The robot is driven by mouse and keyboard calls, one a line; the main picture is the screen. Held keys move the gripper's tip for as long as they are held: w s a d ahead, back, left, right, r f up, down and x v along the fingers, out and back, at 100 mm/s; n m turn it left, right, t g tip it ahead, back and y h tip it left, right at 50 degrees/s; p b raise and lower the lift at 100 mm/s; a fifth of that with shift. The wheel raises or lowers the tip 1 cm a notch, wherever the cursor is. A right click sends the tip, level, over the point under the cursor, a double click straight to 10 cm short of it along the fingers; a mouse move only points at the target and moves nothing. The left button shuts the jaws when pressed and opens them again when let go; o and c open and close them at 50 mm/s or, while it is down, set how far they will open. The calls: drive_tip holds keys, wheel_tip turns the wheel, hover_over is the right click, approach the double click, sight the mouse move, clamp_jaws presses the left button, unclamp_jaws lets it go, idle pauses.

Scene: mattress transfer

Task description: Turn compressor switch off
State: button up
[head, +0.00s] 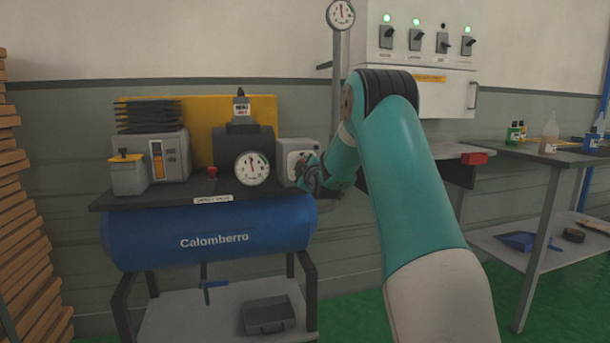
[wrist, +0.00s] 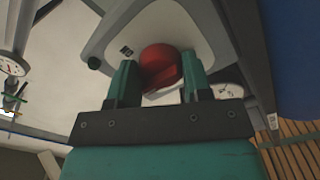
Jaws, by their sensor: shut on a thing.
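The compressor (head: 215,235) stands against the wall at left, with a blue tank marked Calomberro. A light grey switch box (head: 285,160) sits at the right end of its top. My gripper (wrist: 158,78) is at the front of this box. In the wrist view its teal fingers are shut on a red rotary switch (wrist: 160,62), one on each side. A small dark label (wrist: 127,50) shows beside the switch on the pale box face. In the head view my gripper (head: 308,172) covers part of the box, and the red switch is hidden.
A pressure gauge (head: 252,168) and a small red knob (head: 212,171) are left of the box. A wall panel (head: 425,40) with several switches hangs at upper right. A side table (head: 550,150) with bottles stands right. Wooden slats (head: 25,240) stack at far left.

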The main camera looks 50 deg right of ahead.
drive_tip(key=shift+w+a+r, duration=0.1)
idle(0.3)
drive_tip(key=o, duration=0.9)
drive_tip(key=b+v, duration=0.2)
drive_tip(key=v, duration=1.5)
drive_tip(key=shift+a, duration=0.15)
